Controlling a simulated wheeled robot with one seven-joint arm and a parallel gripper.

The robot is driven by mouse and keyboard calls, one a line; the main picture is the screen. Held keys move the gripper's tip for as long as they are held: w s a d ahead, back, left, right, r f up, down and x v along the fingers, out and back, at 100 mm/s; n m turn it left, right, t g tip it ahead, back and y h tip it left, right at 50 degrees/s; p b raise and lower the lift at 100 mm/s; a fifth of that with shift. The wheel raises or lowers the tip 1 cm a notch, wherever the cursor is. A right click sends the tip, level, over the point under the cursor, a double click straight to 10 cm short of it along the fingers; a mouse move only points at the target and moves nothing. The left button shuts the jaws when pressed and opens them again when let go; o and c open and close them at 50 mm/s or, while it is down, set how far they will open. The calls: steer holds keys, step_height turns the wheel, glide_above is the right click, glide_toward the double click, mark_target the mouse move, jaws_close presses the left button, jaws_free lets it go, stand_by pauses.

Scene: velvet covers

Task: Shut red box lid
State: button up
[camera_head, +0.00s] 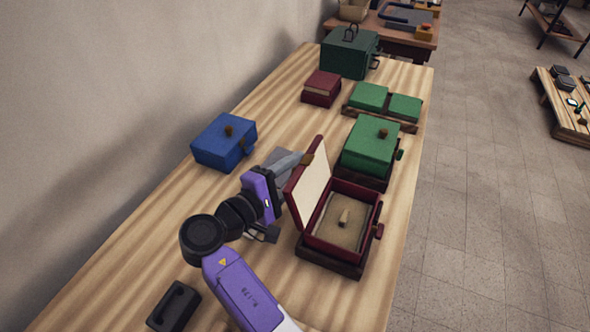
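The red box (367,247) stands near the right edge of the wooden table. Its lid (309,188) is hinged on the left and stands open, leaning a little left of upright, with its cream lining facing right. Inside the box is a tan bed with a small pale peg-like piece (344,217). My gripper (300,160) is at the left, outer side of the lid near its far top corner. The lid partly hides the fingers, so I cannot tell whether they touch it or how far apart they are.
A closed green box (370,144) stands just behind the red box. A blue box (224,142) is at the left, near the wall. A small dark red box (321,88), green blocks (369,96) and a dark green case (348,58) are farther back. A black object (173,306) lies front left.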

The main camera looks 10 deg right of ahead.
jaws_close()
stand_by(1.3)
